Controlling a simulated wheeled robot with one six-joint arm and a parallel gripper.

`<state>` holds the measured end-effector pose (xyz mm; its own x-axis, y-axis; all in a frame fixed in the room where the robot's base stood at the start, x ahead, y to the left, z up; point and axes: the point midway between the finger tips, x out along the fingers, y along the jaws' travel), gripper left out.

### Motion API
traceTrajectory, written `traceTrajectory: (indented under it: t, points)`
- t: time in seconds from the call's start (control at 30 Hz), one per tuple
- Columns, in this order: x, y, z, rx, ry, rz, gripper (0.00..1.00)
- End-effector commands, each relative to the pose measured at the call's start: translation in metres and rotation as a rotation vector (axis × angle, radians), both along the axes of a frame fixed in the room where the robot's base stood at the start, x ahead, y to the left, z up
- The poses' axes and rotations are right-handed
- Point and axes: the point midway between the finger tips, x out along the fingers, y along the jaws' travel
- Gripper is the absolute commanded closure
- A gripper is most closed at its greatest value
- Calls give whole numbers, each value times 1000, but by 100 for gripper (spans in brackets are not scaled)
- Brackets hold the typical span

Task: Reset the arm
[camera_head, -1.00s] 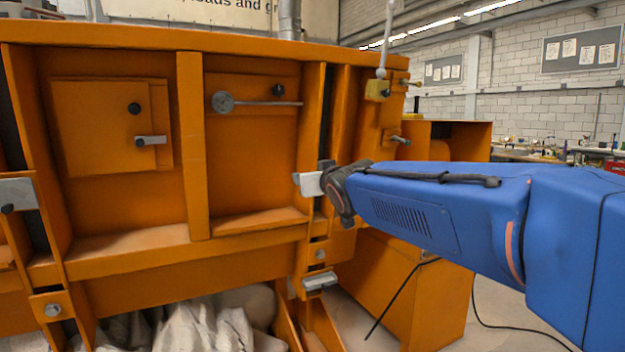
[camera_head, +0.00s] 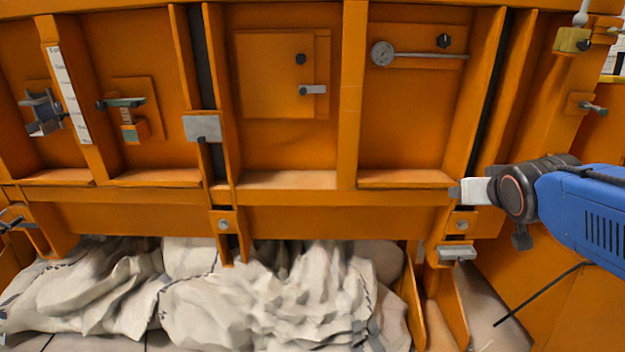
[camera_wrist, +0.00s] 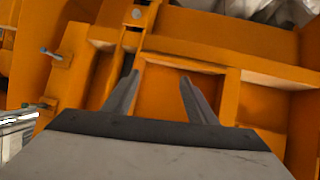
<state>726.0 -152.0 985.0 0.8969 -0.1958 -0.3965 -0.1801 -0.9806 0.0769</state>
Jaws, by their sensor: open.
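My blue arm (camera_head: 590,208) reaches in from the right edge in the head view. My gripper (camera_head: 462,192) is at its end, in front of the right part of the orange sandbed frame (camera_head: 400,222). In the wrist view my gripper (camera_wrist: 158,88) shows two grey fingers spread apart, with nothing between them. Orange panels of the frame lie behind the fingers. I cannot tell whether the fingertips touch the frame.
White sandbags (camera_head: 270,300) lie under the frame. A gauge with a rod (camera_head: 382,54), a small door handle (camera_head: 313,90) and a grey bracket (camera_head: 457,252) stick out of the frame. A black cable (camera_head: 540,292) hangs below my arm.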

Motion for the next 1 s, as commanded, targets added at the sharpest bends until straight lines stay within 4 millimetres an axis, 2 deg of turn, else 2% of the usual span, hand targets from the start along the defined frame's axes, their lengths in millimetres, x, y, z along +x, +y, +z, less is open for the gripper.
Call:
traceTrajectory:
  t: [0.03,0.1,0.3,0.4,0.5,0.6,0.7,1.0]
  points:
    - [-20,8,-23,14,63,5,48]
    - [-47,18,-56,34,160,13,48]
    - [-130,48,-141,85,428,57,48]
    - [-170,62,-175,106,547,87,48]
    - [-202,72,-200,122,641,115,48]
    - [-224,79,-215,133,703,135,48]
    - [-235,82,-223,137,734,145,48]
    - [-236,83,-224,139,740,147,48]
